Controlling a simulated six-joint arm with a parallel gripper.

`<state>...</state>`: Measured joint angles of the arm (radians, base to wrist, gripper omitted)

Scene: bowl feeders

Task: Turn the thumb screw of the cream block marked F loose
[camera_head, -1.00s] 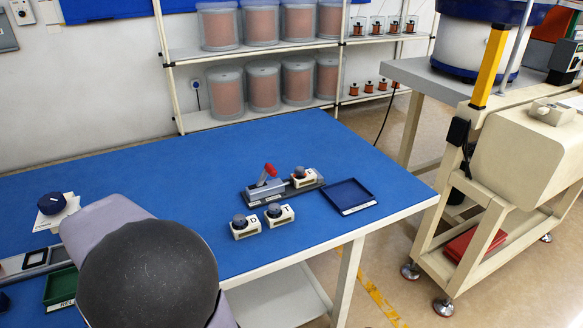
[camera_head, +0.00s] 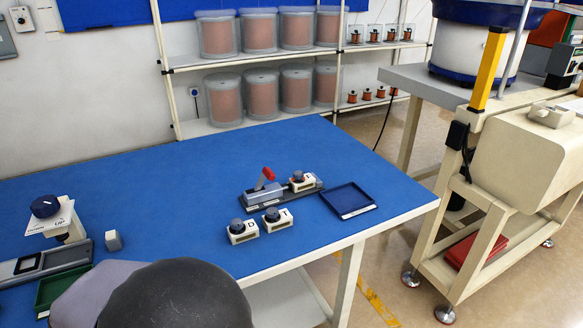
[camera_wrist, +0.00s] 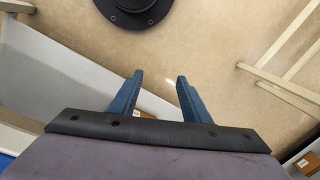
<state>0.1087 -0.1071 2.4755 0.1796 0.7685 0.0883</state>
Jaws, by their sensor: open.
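A small cream block (camera_head: 303,184) with a dark round thumb screw (camera_head: 298,175) on top sits at the right end of a dark clamp fixture (camera_head: 254,199) with a red lever (camera_head: 264,176). Its letter is too small to read surely but looks like F. Two similar cream blocks stand in front, one marked D (camera_head: 243,236) and one that looks marked T (camera_head: 277,222). My gripper (camera_wrist: 160,80) shows in the wrist view with its two blue fingers apart and nothing between them. It is away from the blocks, which are not in the wrist view.
A blue tray (camera_head: 348,212) lies right of the fixture near the table's edge. At the left stand a device with a dark blue knob (camera_head: 46,206), a small grey block (camera_head: 113,240) and a green tray (camera_head: 63,286). The blue table (camera_head: 170,190) is clear in the middle.

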